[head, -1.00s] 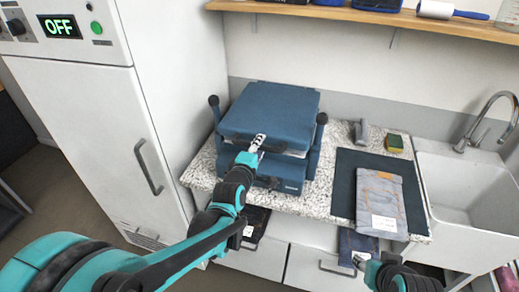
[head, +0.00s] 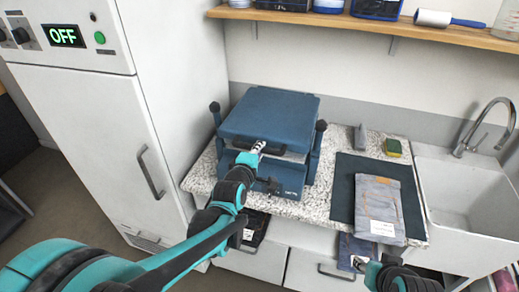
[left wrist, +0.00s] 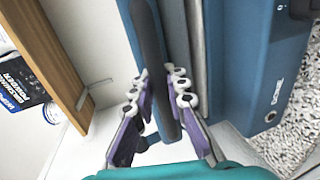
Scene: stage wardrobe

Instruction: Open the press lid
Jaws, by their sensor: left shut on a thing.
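The blue press (head: 262,178) stands on the speckled counter, its flat blue lid (head: 270,112) lying over the base with a pale, narrow gap at the front. A dark handle bar (head: 275,148) runs along the lid's front edge. My left gripper (head: 259,147) is at this bar. In the left wrist view its purple, white-tipped fingers (left wrist: 180,92) stand on both sides of the dark blue bar (left wrist: 152,60) and are shut on it. My right gripper (head: 360,262) is low at the right, in front of the counter; its fingers are too small to read.
Folded jeans (head: 380,208) lie on a dark mat (head: 343,190) right of the press. A sponge (head: 393,148) and a grey object (head: 360,137) are behind. The sink (head: 465,195) is at right, a tall white cabinet (head: 85,130) at left. A wooden shelf (head: 400,27) hangs above.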

